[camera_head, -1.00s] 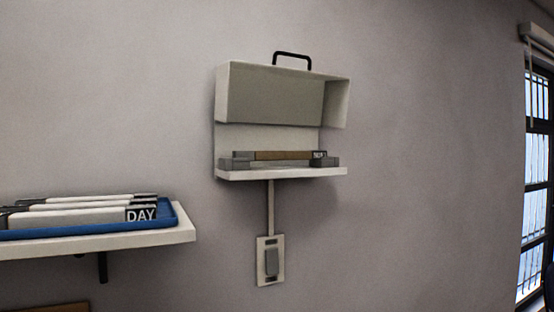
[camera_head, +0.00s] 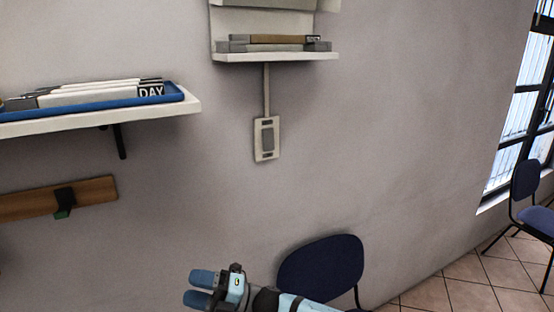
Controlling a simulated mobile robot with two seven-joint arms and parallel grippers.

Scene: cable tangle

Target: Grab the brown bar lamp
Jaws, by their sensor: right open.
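The brown bar lamp (camera_head: 280,39) lies lengthwise in the white wall box (camera_head: 290,57), on its bottom shelf, with grey parts around it and a dark label at its right end. The upper part of the box is cut off by the top of the view. My right gripper (camera_head: 191,287) shows at the bottom, with two blue fingers apart and pointing left. It is open and empty, well below the box and the lamp. My left gripper is not in view.
A white wall shelf (camera_head: 188,107) on the left holds a blue tray (camera_head: 100,102) with white bars, one marked DAY. A switch plate (camera_head: 267,139) hangs below the box. A wooden rail (camera_head: 90,192) is at lower left. A dark blue chair (camera_head: 325,262) stands behind my right arm.

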